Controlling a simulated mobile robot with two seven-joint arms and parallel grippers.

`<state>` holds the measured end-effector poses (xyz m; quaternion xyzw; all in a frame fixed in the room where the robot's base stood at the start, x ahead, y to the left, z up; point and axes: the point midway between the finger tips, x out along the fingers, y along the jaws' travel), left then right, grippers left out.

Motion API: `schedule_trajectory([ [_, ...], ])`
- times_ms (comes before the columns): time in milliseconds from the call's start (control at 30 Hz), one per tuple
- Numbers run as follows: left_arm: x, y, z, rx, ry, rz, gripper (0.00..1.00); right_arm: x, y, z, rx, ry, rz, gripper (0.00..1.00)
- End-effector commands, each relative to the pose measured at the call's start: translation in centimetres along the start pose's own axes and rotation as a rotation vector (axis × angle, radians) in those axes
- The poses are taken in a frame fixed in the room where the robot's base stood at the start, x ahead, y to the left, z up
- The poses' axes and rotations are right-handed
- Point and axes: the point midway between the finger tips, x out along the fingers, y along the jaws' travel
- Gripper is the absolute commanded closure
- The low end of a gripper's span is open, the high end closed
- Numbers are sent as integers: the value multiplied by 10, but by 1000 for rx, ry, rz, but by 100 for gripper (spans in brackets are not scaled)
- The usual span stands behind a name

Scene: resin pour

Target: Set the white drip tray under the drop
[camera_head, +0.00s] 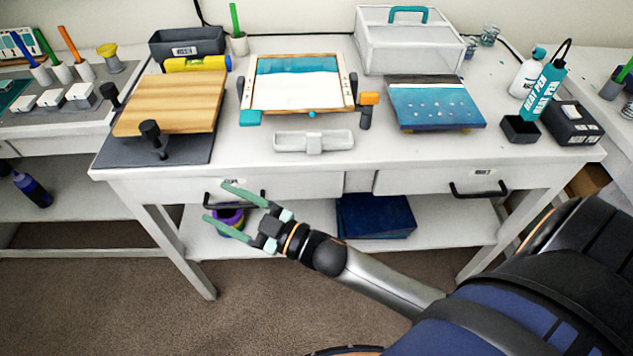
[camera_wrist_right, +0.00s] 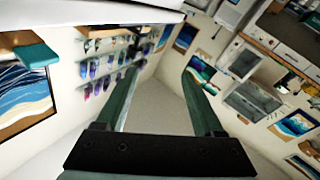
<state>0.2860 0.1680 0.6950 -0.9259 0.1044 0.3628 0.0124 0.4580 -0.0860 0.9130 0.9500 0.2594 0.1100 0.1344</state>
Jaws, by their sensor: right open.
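The white drip tray (camera_head: 290,142) lies on the table near its front edge, just in front of the framed panel (camera_head: 297,105). It is long and shallow, with a raised block across its middle. The panel has a wooden frame and a teal and white surface. A small teal piece (camera_head: 250,118) shows at its front left corner; I cannot tell whether it is a drip. My right gripper (camera_head: 214,201) is open and empty in front of the table, below the top and left of the tray. In the right wrist view its fingers (camera_wrist_right: 160,78) are spread with nothing between them.
A wooden board (camera_head: 175,103) on a dark mat stands left of the panel. A blue panel (camera_head: 434,105) stands to the right, with a clear box (camera_head: 408,42) behind. Two drawer handles stick out from the table front. The tabletop around the tray's sides is clear.

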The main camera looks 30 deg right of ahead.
Motion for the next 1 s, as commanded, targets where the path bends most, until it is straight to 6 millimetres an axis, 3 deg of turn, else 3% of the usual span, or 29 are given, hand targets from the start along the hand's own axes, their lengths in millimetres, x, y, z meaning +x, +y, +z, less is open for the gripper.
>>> schedule_trajectory([
  [33, 0, 0, 0, 0, 0, 0, 50, -26, -4, 36, 83, -143, 63, 31],
  [100, 0, 0, 0, 0, 0, 0, 50, -64, -12, 80, 176, -334, 129, 31],
  [200, 0, 0, 0, 0, 0, 0, 50, -123, -33, 127, 293, -577, 180, 31],
  [300, 0, 0, 0, 0, 0, 0, 50, -173, -56, 156, 381, -759, 195, 31],
  [400, 0, 0, 0, 0, 0, 0, 50, -204, -72, 168, 435, -865, 195, 31],
  [500, 0, 0, 0, 0, 0, 0, 50, -217, -79, 172, 456, -909, 191, 31],
  [767, 0, 0, 0, 0, 0, 0, 50, -218, -80, 173, 458, -914, 190, 31],
  [1000, -21, 2, -23, 0, -1, 0, 50, -213, -70, 143, 457, -912, 190, 31],
])
